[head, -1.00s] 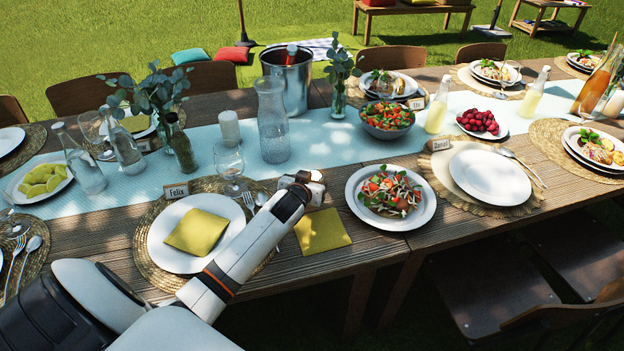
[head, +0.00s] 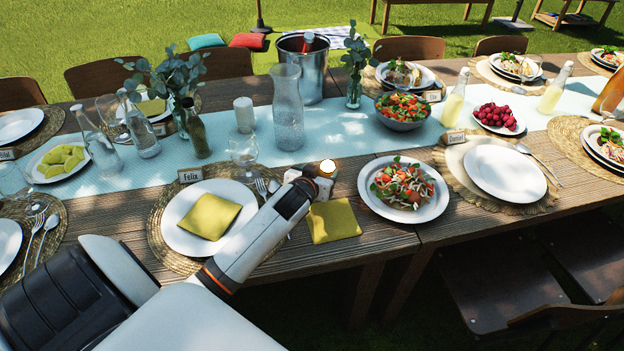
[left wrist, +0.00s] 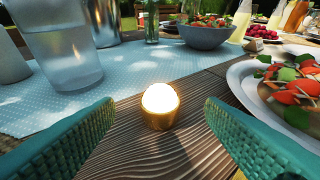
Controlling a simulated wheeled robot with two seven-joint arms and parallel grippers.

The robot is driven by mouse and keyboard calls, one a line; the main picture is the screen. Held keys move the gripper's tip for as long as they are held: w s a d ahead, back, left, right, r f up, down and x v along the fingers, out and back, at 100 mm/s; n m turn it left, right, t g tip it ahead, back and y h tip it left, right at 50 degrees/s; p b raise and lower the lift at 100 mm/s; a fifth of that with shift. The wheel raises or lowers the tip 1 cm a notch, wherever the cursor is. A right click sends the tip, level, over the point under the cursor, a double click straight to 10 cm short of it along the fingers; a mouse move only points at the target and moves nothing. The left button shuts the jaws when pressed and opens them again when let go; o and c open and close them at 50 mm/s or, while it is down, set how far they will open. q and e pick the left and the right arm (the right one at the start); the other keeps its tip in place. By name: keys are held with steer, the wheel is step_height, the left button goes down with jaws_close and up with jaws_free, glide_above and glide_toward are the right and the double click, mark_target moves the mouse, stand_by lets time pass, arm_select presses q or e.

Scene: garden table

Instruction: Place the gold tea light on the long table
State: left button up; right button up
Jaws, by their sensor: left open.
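The gold tea light (left wrist: 160,107) stands upright on the bare wood of the long table (left wrist: 110,150), with a bright glowing top. In the left wrist view it is between and slightly beyond my two green finger pads, with a gap on each side. My left gripper (head: 322,180) is open and holds nothing. In the head view the tea light's bright top (head: 328,166) shows at the gripper's tip; the rest is mostly hidden by the gripper. My right gripper is not in view.
A salad plate (head: 403,189) is close to the right of the gripper, and a yellow napkin (head: 333,221) lies just in front. A wine glass (head: 244,152), a carafe (head: 288,110) and a white candle (head: 244,115) stand behind to the left. The pale runner (head: 345,128) has clear patches.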

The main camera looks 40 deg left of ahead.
arm_select(q)
steer(key=v, duration=0.8)
stand_by(0.4)
